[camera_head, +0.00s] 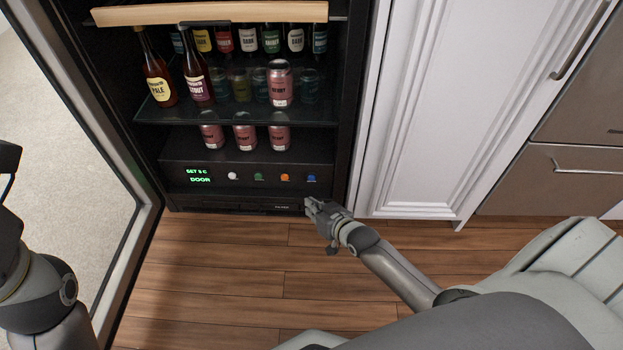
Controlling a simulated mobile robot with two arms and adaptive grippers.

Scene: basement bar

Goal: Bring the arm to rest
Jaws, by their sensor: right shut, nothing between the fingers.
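My right gripper (314,207) is shut and empty. It hangs low in front of the bottom right corner of the drinks fridge (344,130), above the wooden floor. Its arm (395,272) comes in from the lower right. My left arm (38,290) stands at the left edge of the picture, and its fingers are not clear to see there.
The fridge's glass door (125,200) stands open at the left. Bottles and cans, among them a can on the middle shelf (281,83), stand inside. A panel (245,177) shows "DOOR". A white cabinet (430,110) and drawers (560,180) are at right. The wooden floor (230,270) is clear.

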